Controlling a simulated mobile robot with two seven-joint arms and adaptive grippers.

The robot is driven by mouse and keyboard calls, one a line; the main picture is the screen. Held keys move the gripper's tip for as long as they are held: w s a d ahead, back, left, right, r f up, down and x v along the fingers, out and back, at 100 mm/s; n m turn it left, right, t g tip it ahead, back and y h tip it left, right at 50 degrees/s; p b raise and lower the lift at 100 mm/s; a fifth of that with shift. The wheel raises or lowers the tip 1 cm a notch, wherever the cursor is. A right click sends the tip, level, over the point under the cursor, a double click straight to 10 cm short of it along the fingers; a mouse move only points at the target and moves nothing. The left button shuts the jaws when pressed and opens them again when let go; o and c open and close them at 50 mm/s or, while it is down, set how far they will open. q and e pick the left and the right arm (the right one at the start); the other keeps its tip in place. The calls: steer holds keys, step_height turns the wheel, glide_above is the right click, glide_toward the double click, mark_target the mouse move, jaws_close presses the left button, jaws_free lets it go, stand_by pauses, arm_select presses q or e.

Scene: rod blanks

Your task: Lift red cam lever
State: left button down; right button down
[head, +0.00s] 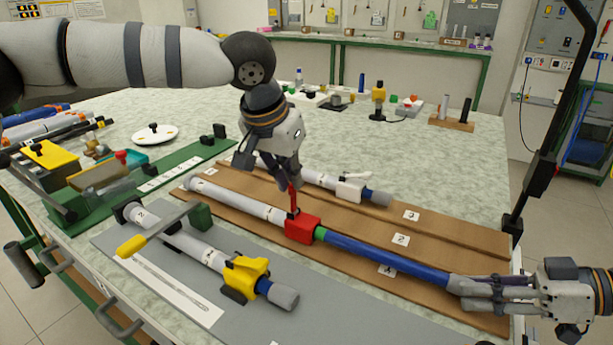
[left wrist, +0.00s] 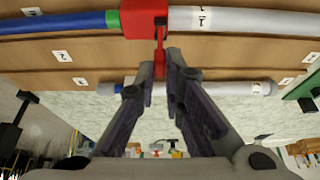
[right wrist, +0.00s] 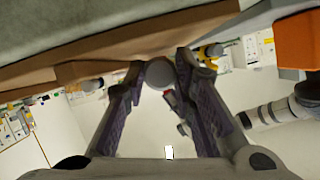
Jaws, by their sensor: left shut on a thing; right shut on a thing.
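The red cam lever (head: 293,197) stands upright from a red clamp block (head: 302,228) on a long rod; it also shows in the left wrist view (left wrist: 160,63). My left gripper (head: 287,185) is shut on the lever from above; its fingertips close around it in the left wrist view (left wrist: 163,62). The rod has a white part (head: 240,204), a green band (head: 320,234) and a blue part (head: 385,254). My right gripper (head: 468,293) is shut on the rod's right end; the round rod end (right wrist: 160,73) sits between its fingers in the right wrist view.
A brown grooved board (head: 440,235) carries the rod and a second rod with a white clamp (head: 352,190). In front, a rod with a yellow clamp (head: 245,273) lies on a grey mat (head: 330,310). A green fixture (head: 75,210) is at left.

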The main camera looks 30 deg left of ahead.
arm_select(q)
steer(key=shift+a, duration=0.15)
stand_by(0.3)
steer(key=c, duration=1.7)
jaws_free()
steer(key=v, duration=1.2)
steer(key=shift+a, duration=0.1)
arm_select(e)
steer(key=c, duration=1.2)
jaws_free()
steer(key=shift+c, duration=0.2)
